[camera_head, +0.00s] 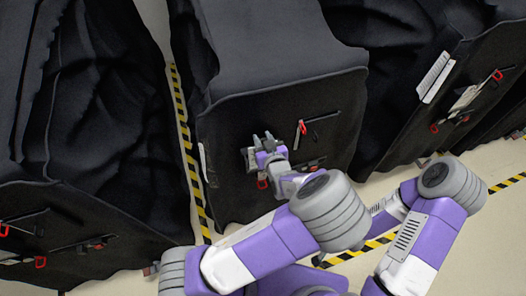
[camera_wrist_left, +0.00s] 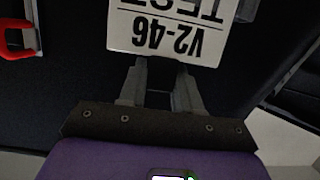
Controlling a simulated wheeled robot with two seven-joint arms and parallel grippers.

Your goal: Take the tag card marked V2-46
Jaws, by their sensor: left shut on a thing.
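The white tag card (camera_wrist_left: 165,28) shows "V2-46" and "TEST" upside down at the top of the left wrist view. In the head view a small pale patch beside the gripper may be it, but I cannot read it there. My left gripper (camera_head: 264,140) is at the front of the middle covered cart (camera_head: 230,185). In the left wrist view its two fingers (camera_wrist_left: 163,68) reach the card's near edge, and it is shut on the card. The fingertips are partly hidden by the card. My right arm shows at the lower right of the head view, but its gripper does not show.
More covered carts stand left (camera_head: 90,190) and right (camera_head: 470,90); the right one carries a white label (camera_head: 436,77). Yellow-black floor tape (camera_head: 187,150) marks the gap between carts.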

